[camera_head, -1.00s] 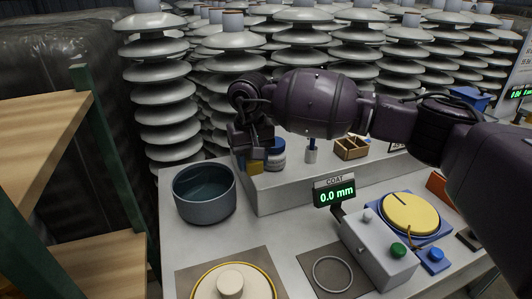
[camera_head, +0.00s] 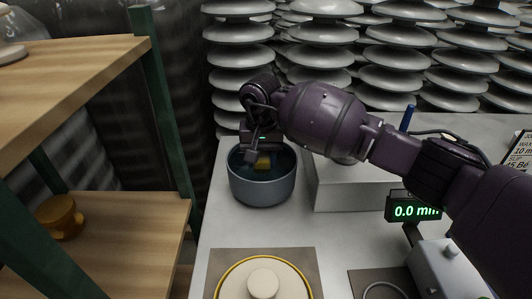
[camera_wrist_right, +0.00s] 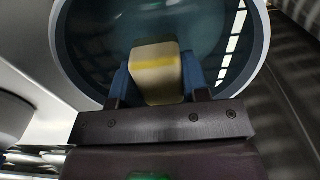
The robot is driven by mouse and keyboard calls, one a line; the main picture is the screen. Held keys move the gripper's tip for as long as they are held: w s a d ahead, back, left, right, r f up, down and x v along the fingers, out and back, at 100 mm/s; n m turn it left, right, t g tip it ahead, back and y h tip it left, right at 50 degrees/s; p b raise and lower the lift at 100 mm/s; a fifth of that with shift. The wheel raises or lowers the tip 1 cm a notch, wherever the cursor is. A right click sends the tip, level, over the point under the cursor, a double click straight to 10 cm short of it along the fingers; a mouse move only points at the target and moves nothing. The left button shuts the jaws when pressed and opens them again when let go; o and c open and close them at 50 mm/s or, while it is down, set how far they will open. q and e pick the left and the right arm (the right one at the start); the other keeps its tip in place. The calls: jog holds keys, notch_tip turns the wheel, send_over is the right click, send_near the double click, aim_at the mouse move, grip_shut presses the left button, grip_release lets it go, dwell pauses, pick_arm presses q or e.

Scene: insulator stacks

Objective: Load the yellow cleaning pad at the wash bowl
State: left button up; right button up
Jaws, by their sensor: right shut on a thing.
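The wash bowl (camera_head: 262,189) is a dark blue-grey round bowl on the pale worktop, left of the raised block. My right gripper (camera_head: 257,158) reaches down over the bowl's opening from the right. It is shut on the yellow cleaning pad (camera_head: 263,162), which is at the bowl's mouth. In the right wrist view the pad (camera_wrist_right: 156,72) is a pale block with a yellow band, held between blue fingers, with the bowl (camera_wrist_right: 85,60) around and behind it. Whether the pad touches the bowl's inside or any liquid is unclear. My left gripper is out of view.
A wooden shelf rack (camera_head: 70,65) with green posts stands left of the bowl. A raised grey block (camera_head: 345,190) is close on the right. A round cream disc (camera_head: 285,280) on a mat lies in front. A display (camera_head: 413,209) reads 0.0 mm. White insulator stacks (camera_head: 370,55) stand behind.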

aim_at(262, 178)
notch_tip(262, 178, down, 4)
jog(key=shift+f+b, duration=0.1)
jog(key=shift+b, duration=0.25)
jog(key=shift+f, duration=0.45)
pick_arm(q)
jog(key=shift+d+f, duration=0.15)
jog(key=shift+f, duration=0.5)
pick_arm(e)
jog(key=shift+f, duration=0.2)
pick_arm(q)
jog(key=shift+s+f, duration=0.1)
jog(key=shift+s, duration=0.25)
pick_arm(e)
jog(key=shift+f, duration=0.1)
pick_arm(q)
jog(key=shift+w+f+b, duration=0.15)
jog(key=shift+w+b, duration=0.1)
jog(key=shift+b, duration=0.1)
pick_arm(e)
jog(key=shift+f, duration=0.45)
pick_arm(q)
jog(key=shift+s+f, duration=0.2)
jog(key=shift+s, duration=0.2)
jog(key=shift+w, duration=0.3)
pick_arm(e)
jog(key=shift+f, duration=0.1)
